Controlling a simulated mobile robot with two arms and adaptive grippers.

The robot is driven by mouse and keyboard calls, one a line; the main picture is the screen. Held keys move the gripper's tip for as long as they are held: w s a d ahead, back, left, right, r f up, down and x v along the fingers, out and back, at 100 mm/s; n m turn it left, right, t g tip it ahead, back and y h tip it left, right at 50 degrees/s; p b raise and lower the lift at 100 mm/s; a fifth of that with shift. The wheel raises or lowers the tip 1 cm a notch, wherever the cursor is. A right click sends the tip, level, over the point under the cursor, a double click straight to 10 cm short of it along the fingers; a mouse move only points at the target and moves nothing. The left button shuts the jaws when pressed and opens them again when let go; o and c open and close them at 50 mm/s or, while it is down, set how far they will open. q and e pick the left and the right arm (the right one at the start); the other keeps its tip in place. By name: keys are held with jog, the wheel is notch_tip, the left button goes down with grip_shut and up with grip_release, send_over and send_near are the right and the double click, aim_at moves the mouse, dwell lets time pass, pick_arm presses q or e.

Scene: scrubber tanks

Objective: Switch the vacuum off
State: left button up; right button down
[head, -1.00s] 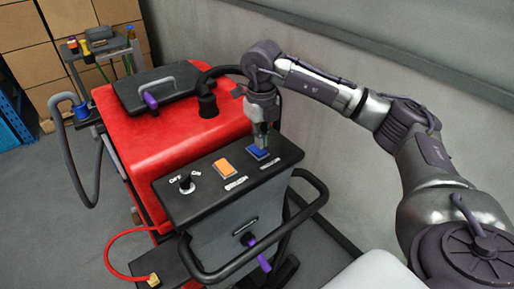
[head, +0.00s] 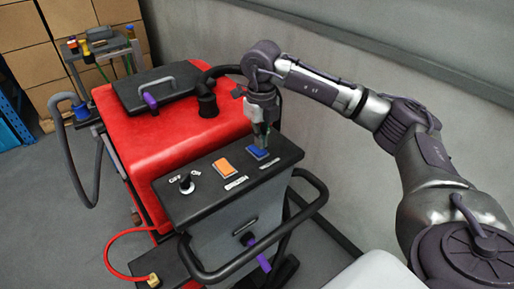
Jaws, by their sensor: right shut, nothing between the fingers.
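The red scrubber (head: 165,139) stands in the middle of the head view with a dark control panel (head: 204,198) on its near side. The panel carries a knob (head: 186,183) marked "OFF", an orange rocker switch (head: 224,166) and a blue rocker switch (head: 257,153). My right gripper (head: 261,147) is shut and empty, pointing down at the blue switch. Its fingertips are at the switch and hide part of it; I cannot tell whether they press it. My left gripper is not in view.
A black push handle (head: 318,205) curves around the panel's front. A purple lever (head: 258,254) sits below it. A black lid (head: 157,89) and a hose (head: 207,98) are on top. A grey wall stands close behind; boxes are at the back left.

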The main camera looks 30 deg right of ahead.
aim_at(261, 151)
jog(key=shift+f+b, duration=0.75)
jog(key=shift+f, duration=0.35)
dwell(0.3)
jog(key=shift+r+p, duration=2.45)
jog(key=shift+r, duration=1.15)
jog(key=shift+f, duration=0.1)
